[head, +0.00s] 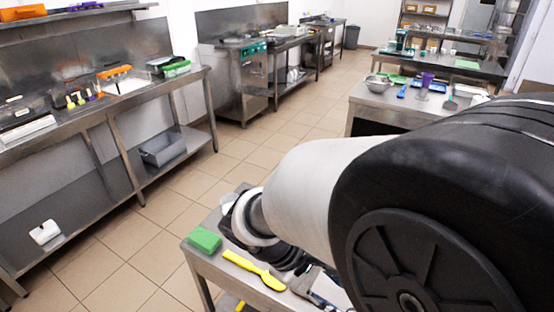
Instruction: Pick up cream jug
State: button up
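I cannot make out a cream jug for certain in the head view. My arm fills the right foreground and hides much of the near steel table (207,268). My gripper (292,262) is a dark shape low over this table, partly hidden behind the arm. Its fingers are not clear, so I cannot tell whether it is open, shut or holding anything. A small pale, clear-looking object (228,200) shows just left of my wrist; I cannot tell what it is.
On the near table lie a green block (204,240) and a yellow spatula (254,269), close to my gripper. A steel bench (100,112) runs along the left wall. Another table at the back right holds a bowl (379,83) and a purple cup (427,80). The tiled floor between is clear.

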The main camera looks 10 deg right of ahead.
jog(key=w+a+f+n+t+h+p, duration=0.2)
jog(key=w+a+f+n+t+h, duration=0.15)
jog(key=a+f+n+t, duration=0.5)
jog(key=w+a+f+n+t+h+p, duration=0.2)
jog(key=w+a+f+n+t, duration=0.3)
jog(key=f+n, duration=0.65)
jog(key=shift+m+t, duration=0.35)
jog(key=shift+m, duration=0.15)
jog(key=x, duration=0.7)
jog(key=s+d+b+x, duration=0.1)
jog(key=x, duration=0.3)
jog(key=shift+w+d+f, duration=0.1)
jog(key=shift+d+f, duration=0.15)
jog(key=shift+f, duration=0.1)
jog(key=shift+w+a+f+b+x, duration=0.1)
jog(key=shift+b+x, duration=0.3)
jog(key=shift+x, duration=0.95)
jog(key=shift+w+a+f+b+x, duration=0.15)
jog(key=shift+b+x, duration=0.25)
jog(key=shift+x, duration=1)
jog(key=shift+s, duration=0.1)
jog(key=shift+c, duration=0.2)
grip_shut()
